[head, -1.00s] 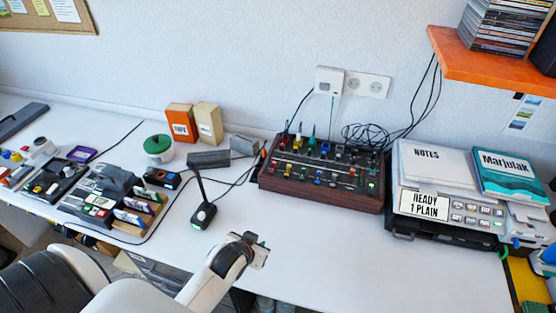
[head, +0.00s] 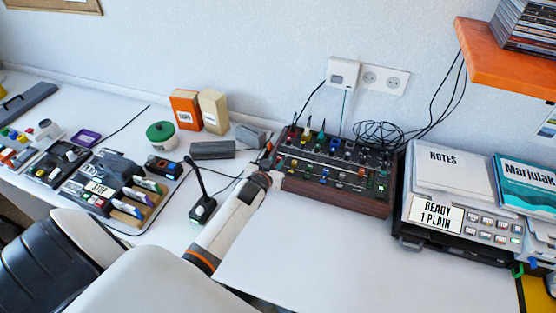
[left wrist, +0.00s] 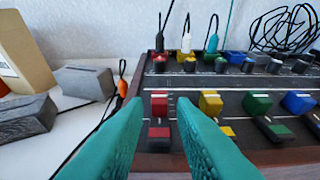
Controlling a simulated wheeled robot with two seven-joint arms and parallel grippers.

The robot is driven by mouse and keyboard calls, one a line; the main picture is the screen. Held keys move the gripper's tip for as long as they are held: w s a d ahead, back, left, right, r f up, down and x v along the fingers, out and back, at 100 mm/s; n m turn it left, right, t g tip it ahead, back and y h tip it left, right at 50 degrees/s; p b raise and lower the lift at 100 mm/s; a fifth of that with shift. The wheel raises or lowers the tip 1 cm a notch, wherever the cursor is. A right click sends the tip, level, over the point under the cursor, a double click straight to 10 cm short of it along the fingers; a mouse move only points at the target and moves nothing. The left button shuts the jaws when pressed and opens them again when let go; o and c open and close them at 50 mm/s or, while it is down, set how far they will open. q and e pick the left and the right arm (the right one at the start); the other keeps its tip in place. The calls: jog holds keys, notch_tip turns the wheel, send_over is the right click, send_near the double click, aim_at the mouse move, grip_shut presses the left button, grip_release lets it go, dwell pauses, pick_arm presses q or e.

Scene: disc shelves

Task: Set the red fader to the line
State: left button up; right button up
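The mixer (head: 335,198) is a dark panel with a brown wooden front, against the wall. In the left wrist view, the red fader (left wrist: 159,106) stands at the panel's left end, with a red block (left wrist: 159,134) nearer me in the same column. A pale line (left wrist: 235,92) crosses the panel just beyond the fader caps. My left gripper (head: 277,178) is at the mixer's left front corner. Its teal fingers (left wrist: 160,112) are open, one on each side of the red fader in the picture; I cannot tell whether they touch it. My right gripper is not in view.
A yellow fader (left wrist: 210,104) stands close right of the right finger. Cable plugs rise behind the panel, and an orange-ended cable (left wrist: 122,88) is close left. Grey blocks (head: 212,150) and a black desk microphone (head: 202,208) stand left. The printer (head: 455,228) is right.

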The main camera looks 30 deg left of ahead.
aim_at(278, 159)
pick_arm(q)
jog(key=shift+x, duration=1.9)
jog(key=shift+r, duration=0.1)
grip_shut()
